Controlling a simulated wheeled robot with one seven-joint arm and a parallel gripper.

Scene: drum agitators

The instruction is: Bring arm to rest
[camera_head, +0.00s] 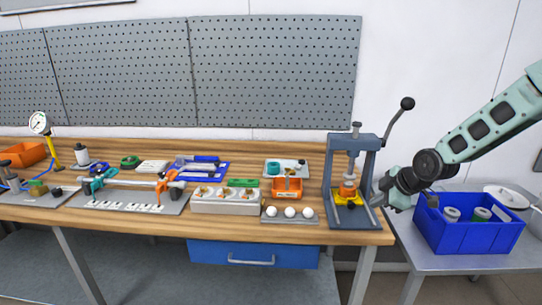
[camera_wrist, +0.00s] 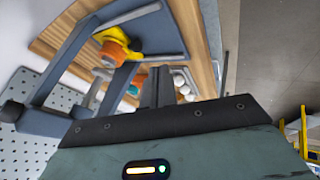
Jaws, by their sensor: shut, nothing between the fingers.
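My gripper (camera_head: 378,198) is at the end of my pale green arm, at the right end of the workbench. It hangs beside the right post of the grey press (camera_head: 367,170), left of the blue crate; whether it touches the press is not clear. In the wrist view, my gripper's dark fingers (camera_wrist: 158,88) are together and empty. The press frame also shows in the wrist view (camera_wrist: 55,80), tilted, with its orange and yellow part (camera_wrist: 118,45) on the base.
A blue crate (camera_head: 465,237) holding several parts stands on a grey side table (camera_head: 415,262). The wooden workbench (camera_head: 225,228) carries several fixtures, including a plate with white balls (camera_head: 290,212). The press lever (camera_head: 397,120) rises to the upper right. A pegboard (camera_head: 275,70) is behind.

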